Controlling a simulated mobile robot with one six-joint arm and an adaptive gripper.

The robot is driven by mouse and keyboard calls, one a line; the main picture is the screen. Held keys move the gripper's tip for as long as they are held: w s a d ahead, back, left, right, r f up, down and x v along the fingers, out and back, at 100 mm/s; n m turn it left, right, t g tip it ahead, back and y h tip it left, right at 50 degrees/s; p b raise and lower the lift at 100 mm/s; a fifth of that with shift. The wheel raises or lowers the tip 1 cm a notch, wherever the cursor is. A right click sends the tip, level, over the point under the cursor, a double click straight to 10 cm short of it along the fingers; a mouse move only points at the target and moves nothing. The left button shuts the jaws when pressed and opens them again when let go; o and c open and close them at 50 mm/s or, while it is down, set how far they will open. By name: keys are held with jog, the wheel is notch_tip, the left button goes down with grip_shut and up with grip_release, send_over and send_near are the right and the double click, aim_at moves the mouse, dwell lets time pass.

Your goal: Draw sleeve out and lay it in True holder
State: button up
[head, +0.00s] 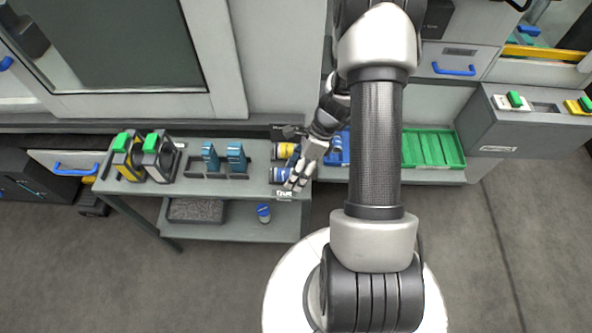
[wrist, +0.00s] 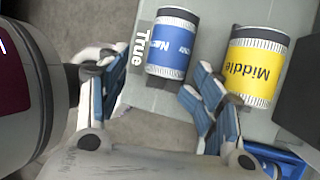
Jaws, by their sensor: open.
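A blue sleeve (wrist: 172,45), its label starting "Na", lies on its side beside the white "True" lettering (wrist: 116,52) in the wrist view. It also shows at the right end of the bench in the head view (head: 279,176). A yellow sleeve marked "Middle" (wrist: 254,68) lies to its right. My gripper (wrist: 152,80) is open with nothing between its fingers. Its fingertips are just short of the blue sleeve, one toward each side; I cannot tell whether they touch it.
The grey bench (head: 225,188) also carries two blue upright parts (head: 236,157) and green-topped units (head: 152,157). A blue-topped cylinder (head: 263,213) and a dark tray (head: 196,211) are on its lower shelf. A green tray (head: 432,148) lies right of my arm. Front floor is clear.

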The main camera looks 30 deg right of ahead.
jog(key=shift+w, duration=0.1)
jog(key=shift+d+r, duration=0.15)
jog(key=shift+r, duration=0.1)
jog(key=v, duration=1.1)
jog(key=shift+r, duration=0.25)
jog(key=shift+d, duration=0.1)
notch_tip(320, 180, up, 7)
jog(key=p, duration=0.7)
